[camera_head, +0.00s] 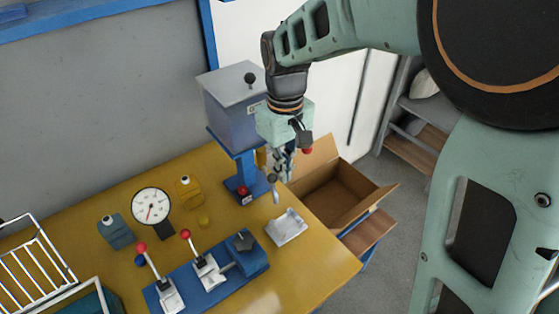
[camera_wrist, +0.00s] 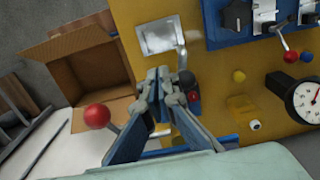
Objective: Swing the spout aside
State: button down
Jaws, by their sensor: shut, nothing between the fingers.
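The spout (camera_head: 274,192) is a short grey tube with a dark rounded top, low beside the blue hopper stand (camera_head: 247,172). In the wrist view the spout (camera_wrist: 182,55) points toward a shallow metal tray (camera_wrist: 160,36). My gripper (camera_head: 284,168) is shut and empty, close above the spout's dark end. In the wrist view its fingertips (camera_wrist: 166,82) overlap the area just left of that dark end; I cannot tell whether they touch it. My gripper partly hides the stand.
A red ball knob (camera_head: 307,151) is beside my gripper. An open cardboard box (camera_head: 335,190) stands at the table's right. A dial gauge (camera_head: 151,207), yellow bottle (camera_head: 188,188) and blue lever unit (camera_head: 215,277) are on the yellow table. The metal tray (camera_head: 287,227) lies near its right edge.

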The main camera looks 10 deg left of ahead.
aim_at(271, 176)
jog(key=shift+s, duration=0.1)
jog(key=shift+s+a, duration=0.3)
jog(key=shift+s, duration=0.05)
jog(key=shift+a, duration=0.1)
jog(key=shift+s+a, duration=0.35)
dwell(0.4)
jog(key=shift+s+a, duration=0.3)
jog(key=shift+a, duration=0.1)
